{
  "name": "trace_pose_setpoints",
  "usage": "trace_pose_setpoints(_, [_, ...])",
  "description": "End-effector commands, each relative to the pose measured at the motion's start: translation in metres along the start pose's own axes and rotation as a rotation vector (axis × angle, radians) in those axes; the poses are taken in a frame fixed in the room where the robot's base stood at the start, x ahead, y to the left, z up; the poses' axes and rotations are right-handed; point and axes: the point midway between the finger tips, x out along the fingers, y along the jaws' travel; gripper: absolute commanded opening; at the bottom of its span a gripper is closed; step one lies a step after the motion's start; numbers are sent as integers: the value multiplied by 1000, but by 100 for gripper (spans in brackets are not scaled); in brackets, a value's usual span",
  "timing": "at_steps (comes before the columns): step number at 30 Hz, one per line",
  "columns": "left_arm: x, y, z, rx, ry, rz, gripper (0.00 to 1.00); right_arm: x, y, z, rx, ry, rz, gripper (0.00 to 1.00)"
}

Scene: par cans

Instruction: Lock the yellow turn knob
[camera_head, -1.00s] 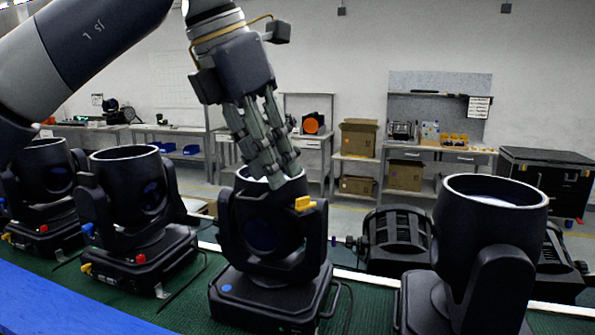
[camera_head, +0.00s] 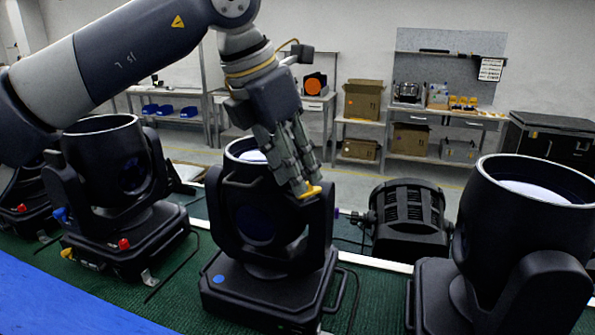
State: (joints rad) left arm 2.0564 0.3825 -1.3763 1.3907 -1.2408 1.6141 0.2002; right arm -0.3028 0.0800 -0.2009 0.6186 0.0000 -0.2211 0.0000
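The yellow turn knob (camera_head: 313,192) sits at the upper right of the black par can (camera_head: 262,225) in the middle of the head view. This par can stands upright on the green surface. My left gripper (camera_head: 308,187) reaches down from above, with its grey fingertips right at the knob and covering part of it. The fingertips are close together, but I cannot tell whether they are closed on the knob. My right gripper is not in view.
Other black par cans stand at left (camera_head: 115,190) and at right (camera_head: 520,230). A black lamp (camera_head: 408,218) lies behind the middle one. A blue edge (camera_head: 60,300) runs along the lower left. Shelves with cardboard boxes (camera_head: 363,100) stand along the back wall.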

Motion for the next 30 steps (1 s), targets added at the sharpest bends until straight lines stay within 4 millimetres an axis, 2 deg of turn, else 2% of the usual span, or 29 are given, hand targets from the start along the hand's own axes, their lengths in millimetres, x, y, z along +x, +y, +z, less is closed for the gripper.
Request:
trace_pose_setpoints(1, [5, 0, 0, 1, 0, 0, 28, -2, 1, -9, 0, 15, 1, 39])
trace_pose_setpoints(5, [15, 0, 0, 1, 0, 1, 28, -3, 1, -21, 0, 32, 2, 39])
trace_pose_setpoints(14, [18, 0, 0, 1, -2, 1, 28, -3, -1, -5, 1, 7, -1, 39])
trace_pose_setpoints(15, [18, 0, 0, 1, -2, 1, 23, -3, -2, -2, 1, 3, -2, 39])
trace_pose_setpoints(18, [18, 0, 0, 1, -2, 1, 0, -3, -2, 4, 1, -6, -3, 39])
trace_pose_setpoints(30, [18, 0, 0, -17, -2, 9, 0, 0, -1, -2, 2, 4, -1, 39])
